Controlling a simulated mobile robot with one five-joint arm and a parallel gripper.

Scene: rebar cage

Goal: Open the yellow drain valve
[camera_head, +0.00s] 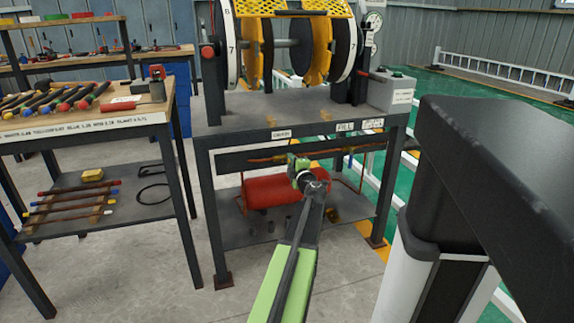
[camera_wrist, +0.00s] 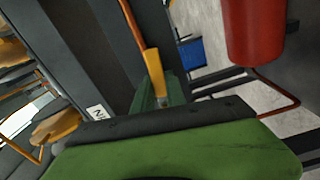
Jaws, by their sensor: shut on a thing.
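My gripper (camera_head: 297,166) reaches under the front edge of the grey machine bench, just right of and below the white drain label (camera_head: 281,134). In the wrist view my gripper (camera_wrist: 163,102) has its green jaws shut on the yellow drain valve handle (camera_wrist: 151,66). The handle looks like a narrow yellow lever beside a copper pipe (camera_wrist: 130,22), and its lower end is hidden between the jaws. In the head view my gripper hides the handle, so its angle to the pipe is unclear there.
A red tank (camera_head: 268,192) sits below the bench (camera_head: 240,132), also visible in the wrist view (camera_wrist: 254,28). A fill label (camera_head: 345,127) is to the right. A tool table (camera_head: 85,130) stands left. Bench legs flank my arm; bare floor (camera_head: 170,270) lies in front.

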